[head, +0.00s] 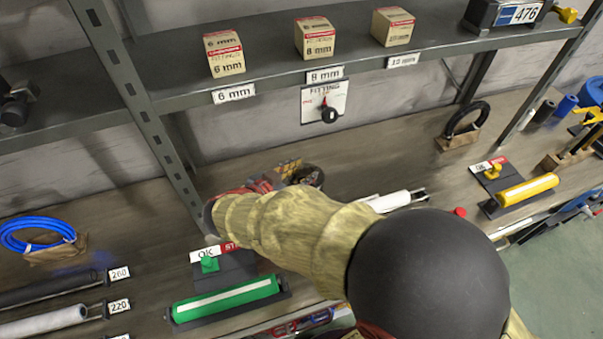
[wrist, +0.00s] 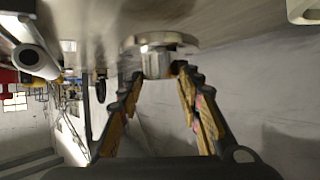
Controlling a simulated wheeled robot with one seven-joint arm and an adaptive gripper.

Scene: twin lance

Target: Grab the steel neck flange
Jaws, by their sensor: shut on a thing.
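The steel neck flange shows in the wrist view as a shiny wide disc (wrist: 186,40) with a short round neck. The neck sits between the fingertips of my gripper (wrist: 156,76), which is shut on it. The disc is on the far side of the neck, close to the grey-brown bench surface; I cannot tell whether it touches. In the head view my gripper (head: 288,170) is over the bench behind my forearm, which hides much of it. I cannot make out the flange clearly there.
On the bench (head: 400,140) lie a green roller (head: 226,299), a white roller (head: 392,201), a yellow roller (head: 527,190) and a blue hose coil (head: 36,234). A shelf (head: 275,65) with small boxes runs above the back. A shelf post (head: 150,120) stands left of my gripper.

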